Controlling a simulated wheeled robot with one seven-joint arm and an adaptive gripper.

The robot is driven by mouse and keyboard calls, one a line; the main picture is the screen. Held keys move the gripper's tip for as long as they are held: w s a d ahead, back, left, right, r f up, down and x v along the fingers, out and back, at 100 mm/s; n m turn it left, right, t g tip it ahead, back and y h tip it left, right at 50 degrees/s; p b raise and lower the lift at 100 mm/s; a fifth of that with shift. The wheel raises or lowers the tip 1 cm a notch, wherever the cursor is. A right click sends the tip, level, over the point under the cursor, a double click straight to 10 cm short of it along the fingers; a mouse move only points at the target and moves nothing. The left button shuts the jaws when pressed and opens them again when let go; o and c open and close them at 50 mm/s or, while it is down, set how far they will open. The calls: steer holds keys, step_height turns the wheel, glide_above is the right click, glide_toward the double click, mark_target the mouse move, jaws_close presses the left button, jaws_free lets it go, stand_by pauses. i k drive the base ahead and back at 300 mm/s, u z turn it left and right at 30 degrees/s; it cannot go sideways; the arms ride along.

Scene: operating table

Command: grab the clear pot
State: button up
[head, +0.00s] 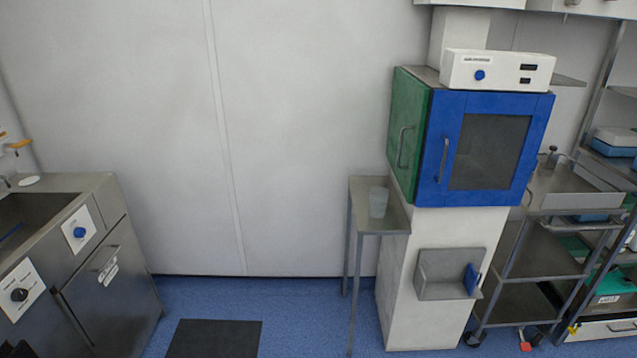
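The clear pot (378,202) is a small, translucent, pale grey-blue cup. It stands upright on a narrow metal side table (362,187), near the middle of its top, just left of the blue and green cabinet. Nothing covers the pot from this view. My gripper and arm are not in the head view.
The blue-doored cabinet (480,150) on a white pedestal (440,270) stands close to the table's right side. A steel sink unit (115,280) is at the left. A metal cart (520,260) stands at right. Blue floor with a dark mat (214,338) lies open between.

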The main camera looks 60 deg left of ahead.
mark_target(378, 203)
steer(key=u, duration=1.7)
